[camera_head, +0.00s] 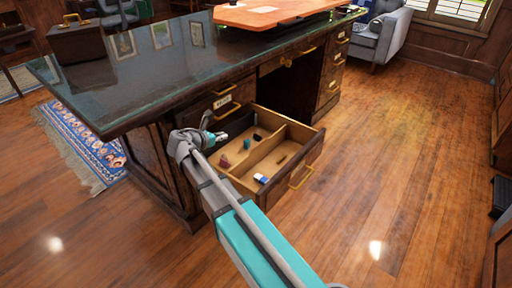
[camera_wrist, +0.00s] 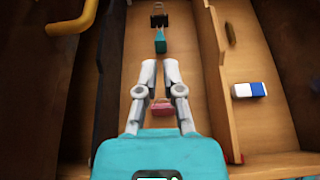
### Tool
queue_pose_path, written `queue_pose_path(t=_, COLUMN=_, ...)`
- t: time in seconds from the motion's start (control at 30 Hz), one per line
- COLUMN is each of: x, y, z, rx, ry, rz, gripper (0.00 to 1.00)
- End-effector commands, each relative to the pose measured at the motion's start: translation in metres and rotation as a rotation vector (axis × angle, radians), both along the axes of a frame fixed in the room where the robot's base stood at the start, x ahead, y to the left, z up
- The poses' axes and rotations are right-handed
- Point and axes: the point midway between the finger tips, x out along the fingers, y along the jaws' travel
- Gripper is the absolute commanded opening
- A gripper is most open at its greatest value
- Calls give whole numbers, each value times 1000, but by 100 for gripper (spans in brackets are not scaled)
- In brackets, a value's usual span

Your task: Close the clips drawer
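The clips drawer (camera_head: 305,150) stands pulled out from the desk pedestal, with a gold handle (camera_head: 301,177) on its dark front. A divider (camera_wrist: 212,85) splits it. The desk-side compartment holds a black binder clip (camera_wrist: 159,15), a teal clip (camera_wrist: 160,42) and a pink clip (camera_wrist: 162,108). The front-side compartment holds a blue and white eraser (camera_wrist: 249,90) and a small brown item (camera_wrist: 231,33). My gripper (camera_wrist: 160,63) is over the desk-side compartment, with a narrow gap between its fingertips and nothing held. Whether it touches the drawer cannot be told.
The glossy desk top (camera_head: 160,70) overhangs the drawer at the back left. The closed drawer above has a gold handle (camera_head: 223,100), which also shows in the wrist view (camera_wrist: 74,17). Open wooden floor (camera_head: 390,170) lies to the right. A grey armchair (camera_head: 383,35) stands far off.

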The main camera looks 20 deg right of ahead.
Motion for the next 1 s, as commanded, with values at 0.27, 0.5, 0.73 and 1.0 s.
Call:
queue_pose_path(t=0.27, x=-12, y=-14, z=33, rx=101, ry=-38, rz=-69, gripper=0)
queue_pose_path(t=0.5, x=-27, y=-31, z=67, rx=238, ry=-94, rz=-172, gripper=0)
queue_pose_path(t=0.73, x=-43, y=-45, z=99, rx=370, ry=-149, rz=-281, gripper=0)
queue_pose_path(t=1.0, x=-62, y=-59, z=137, rx=514, ry=-212, rz=-420, gripper=0)
